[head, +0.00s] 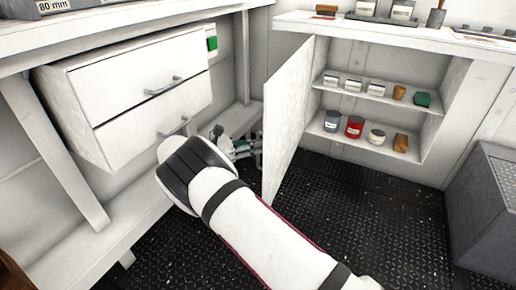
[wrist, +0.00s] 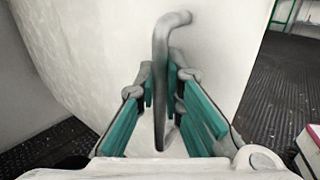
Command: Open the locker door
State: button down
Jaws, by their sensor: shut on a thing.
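The locker (head: 440,118) stands at the right under a white counter. Its white door (head: 292,115) hangs well open, swung out to the left, and the shelves inside show. My gripper (head: 245,148) is at the door's outer face, near its free edge. In the wrist view my gripper (wrist: 161,100) is shut on the grey bar handle (wrist: 162,60), which runs between the green-sided fingers. The white door face (wrist: 120,40) fills the view behind the handle. In the head view the handle is mostly hidden by the fingers.
A white drawer unit (head: 140,85) with two drawers is close at the left, under a bench. Cans and small boxes stand on the locker's shelves (head: 375,97). A grey box (head: 485,210) is at the right. The dark floor (head: 350,225) before the locker is clear.

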jog(key=shift+a+f, duration=0.15)
jog(key=shift+a, duration=0.35)
jog(key=c, duration=1.7)
grip_release()
jog(key=shift+s, duration=0.1)
jog(key=shift+d, duration=0.1)
